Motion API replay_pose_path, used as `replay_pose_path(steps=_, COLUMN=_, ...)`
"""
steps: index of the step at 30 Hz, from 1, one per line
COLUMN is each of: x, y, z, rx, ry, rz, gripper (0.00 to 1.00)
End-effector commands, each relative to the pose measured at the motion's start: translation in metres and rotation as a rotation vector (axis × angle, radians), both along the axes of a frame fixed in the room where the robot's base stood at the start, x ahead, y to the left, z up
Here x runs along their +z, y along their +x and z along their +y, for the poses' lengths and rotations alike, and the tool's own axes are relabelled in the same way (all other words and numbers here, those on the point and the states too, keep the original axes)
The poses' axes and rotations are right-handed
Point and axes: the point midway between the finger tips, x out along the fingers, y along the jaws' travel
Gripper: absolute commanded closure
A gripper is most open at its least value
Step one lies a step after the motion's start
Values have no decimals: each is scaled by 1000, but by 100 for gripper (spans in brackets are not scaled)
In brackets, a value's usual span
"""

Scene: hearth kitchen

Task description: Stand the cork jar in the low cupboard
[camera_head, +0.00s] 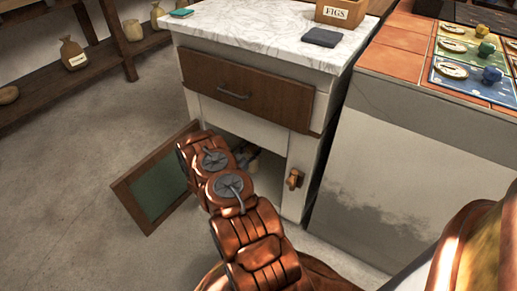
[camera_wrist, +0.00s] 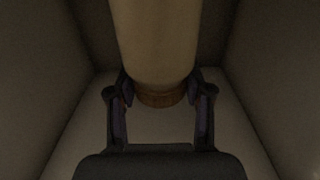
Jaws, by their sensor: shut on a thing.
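The low cupboard (camera_head: 270,172) is under the drawer of the marble-topped unit, and its door (camera_head: 157,191) stands open to the left. My arm reaches into the opening and hides much of the inside. In the wrist view, my gripper (camera_wrist: 160,88) is shut on the pale tan cork jar (camera_wrist: 155,40), whose brown cork (camera_wrist: 162,98) shows between the fingers. Plain cupboard walls surround the jar. I cannot tell whether the jar's base touches the cupboard floor.
A drawer (camera_head: 247,94) is closed just above the opening. A tiled counter with a grey side (camera_head: 390,170) stands close on the right. A low shelf (camera_head: 85,85) with pots is at the back left. The floor (camera_head: 75,190) at left is clear.

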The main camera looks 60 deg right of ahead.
Motion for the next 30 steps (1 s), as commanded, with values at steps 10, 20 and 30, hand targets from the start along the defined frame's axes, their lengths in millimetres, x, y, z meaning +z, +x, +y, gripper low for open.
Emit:
replay_pose_path(steps=10, x=-6, y=14, z=-59, rx=-3, ry=-5, rz=-3, gripper=100)
replay_pose_path(steps=20, x=-8, y=18, z=-80, rx=-4, ry=-3, rz=0, gripper=100)
replay_pose_path(steps=30, x=-42, y=19, z=-78, rx=-1, ry=-4, rz=-1, gripper=100)
